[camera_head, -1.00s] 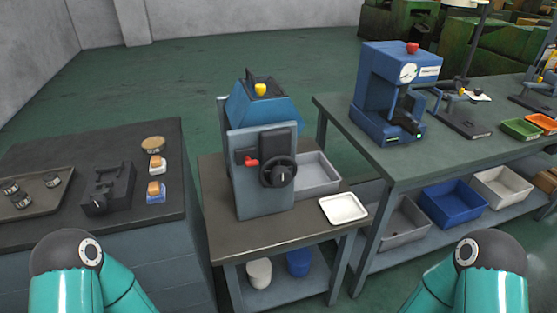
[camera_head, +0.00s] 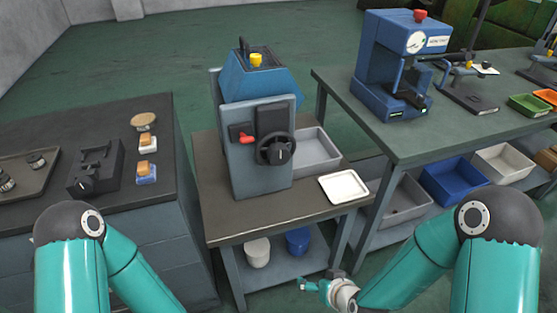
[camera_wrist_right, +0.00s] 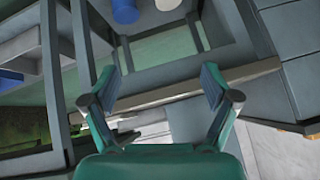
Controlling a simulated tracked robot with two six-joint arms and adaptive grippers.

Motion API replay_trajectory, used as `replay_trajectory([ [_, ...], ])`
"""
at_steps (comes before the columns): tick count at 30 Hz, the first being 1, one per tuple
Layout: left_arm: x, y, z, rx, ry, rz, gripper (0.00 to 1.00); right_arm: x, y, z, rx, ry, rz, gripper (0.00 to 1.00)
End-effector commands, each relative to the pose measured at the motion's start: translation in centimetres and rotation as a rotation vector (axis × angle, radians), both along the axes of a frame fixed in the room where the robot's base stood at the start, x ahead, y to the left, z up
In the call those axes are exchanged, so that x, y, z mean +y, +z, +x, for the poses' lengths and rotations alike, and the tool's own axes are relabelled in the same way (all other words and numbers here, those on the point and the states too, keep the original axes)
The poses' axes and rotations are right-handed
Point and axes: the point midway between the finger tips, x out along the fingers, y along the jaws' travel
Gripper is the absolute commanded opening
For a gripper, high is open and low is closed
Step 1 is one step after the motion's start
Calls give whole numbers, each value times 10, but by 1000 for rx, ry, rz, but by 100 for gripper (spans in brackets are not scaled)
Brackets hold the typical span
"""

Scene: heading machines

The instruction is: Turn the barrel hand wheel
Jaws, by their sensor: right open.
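The black hand wheel (camera_head: 276,149) is on the front of the grey and blue machine (camera_head: 258,120), to the right of a small red lever (camera_head: 246,138). The machine stands upright on a small table. My right gripper (camera_head: 308,286) is low in front of the table, below its top and well apart from the wheel. In the right wrist view the fingers (camera_wrist_right: 160,80) are spread with nothing between them. The wheel does not show clearly there. My left arm shows at the lower left, but its gripper is out of the picture.
The table (camera_head: 225,225) has a front edge above my right gripper. A white tray (camera_head: 343,187) and a grey bin (camera_head: 316,152) sit right of the machine. White and blue pots (camera_head: 298,241) stand on the lower shelf. Workbenches flank both sides.

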Motion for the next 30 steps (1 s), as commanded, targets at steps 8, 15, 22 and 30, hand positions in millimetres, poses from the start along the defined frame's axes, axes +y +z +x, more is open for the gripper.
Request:
replay_trajectory([
  [8, 0, -35, 0, 0, 0, 0, 40, 48, 175, 82, -791, 92, -117, 87],
  [15, 0, -34, 0, 0, 0, 0, 40, 58, 226, 92, -967, 82, -142, 87],
  [22, 0, -23, 0, 0, 0, 0, 40, 68, 226, 126, -963, 81, -141, 87],
  [30, 0, -9, 0, 0, 0, 0, 40, 85, 225, 181, -961, 82, -140, 87],
])
